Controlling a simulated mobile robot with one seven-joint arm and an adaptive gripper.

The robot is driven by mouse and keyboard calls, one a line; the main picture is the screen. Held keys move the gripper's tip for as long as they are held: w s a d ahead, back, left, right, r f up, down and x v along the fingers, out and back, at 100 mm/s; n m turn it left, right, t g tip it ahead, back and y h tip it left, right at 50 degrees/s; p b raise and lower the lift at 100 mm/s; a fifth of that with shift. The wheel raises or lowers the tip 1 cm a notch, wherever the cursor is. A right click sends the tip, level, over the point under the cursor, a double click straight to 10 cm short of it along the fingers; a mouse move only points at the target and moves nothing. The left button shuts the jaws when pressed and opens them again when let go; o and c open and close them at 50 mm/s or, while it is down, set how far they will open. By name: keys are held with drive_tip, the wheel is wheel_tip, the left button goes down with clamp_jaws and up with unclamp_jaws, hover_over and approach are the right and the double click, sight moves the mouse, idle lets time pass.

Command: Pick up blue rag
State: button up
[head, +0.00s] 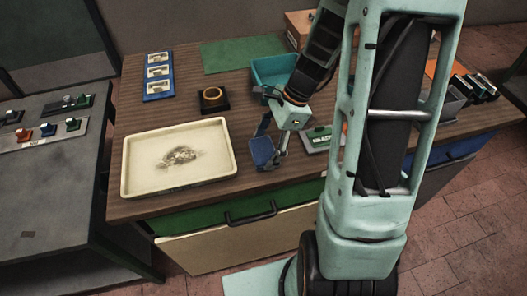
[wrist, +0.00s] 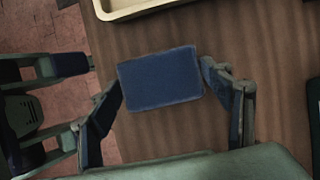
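The blue rag (wrist: 160,78) is a small flat rectangle on the brown wooden table, near its front edge. In the head view the rag (head: 262,152) lies right of the cream tray and just below my gripper (head: 274,141). In the wrist view my gripper (wrist: 161,80) is spread, with one finger on each side of the rag. The fingertips are close to the rag's left and right edges; I cannot tell whether they touch it. Nothing is lifted.
A cream tray (head: 136,190) with a dark smudge stands at the left. A teal bin (head: 262,75), a dark block with a brown ring (head: 213,98), blue-framed cards (head: 158,75) and a green mat (head: 240,53) lie behind. A green-labelled item (head: 320,137) is right of my gripper.

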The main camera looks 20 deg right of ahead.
drive_tip(key=shift+c, duration=1.4)
drive_tip(key=shift+r, duration=0.15)
drive_tip(key=shift+r+p, duration=0.85)
drive_tip(key=s+d+r+p, duration=0.5)
drive_tip(key=s+r+p, duration=0.3)
drive_tip(key=s+r, duration=0.3)
drive_tip(key=shift+s, duration=1.05)
drive_tip(key=o, duration=0.3)
drive_tip(key=shift+w, duration=0.1)
drive_tip(key=shift+c, duration=1.3)
